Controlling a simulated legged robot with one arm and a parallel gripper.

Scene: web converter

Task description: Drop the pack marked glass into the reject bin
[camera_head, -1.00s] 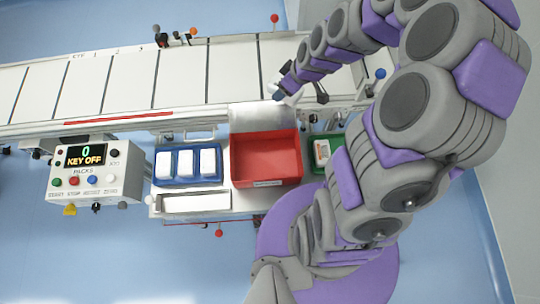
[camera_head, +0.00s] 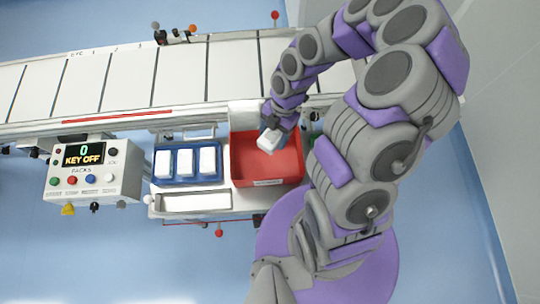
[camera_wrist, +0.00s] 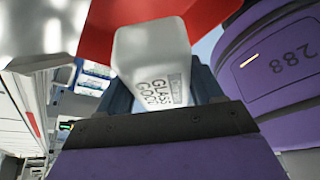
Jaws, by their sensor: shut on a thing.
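A white pack (camera_wrist: 155,70) with dark print that includes the word GLASS is held in my gripper (camera_head: 272,128), which is shut on it. In the head view the pack (camera_head: 270,139) is over the upper middle of the red bin (camera_head: 245,172). The bin's red wall also shows behind the pack in the wrist view (camera_wrist: 95,40). I cannot tell how high above the bin floor the pack hangs. The bin looks otherwise empty, though my gripper and arm hide part of its right side.
A blue tray (camera_head: 188,182) with several white packs stands left of the bin. A control box (camera_head: 95,180) reading KEY OFF is further left. The conveyor (camera_head: 130,80) runs behind. A green container (camera_head: 312,138) is mostly hidden behind my arm.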

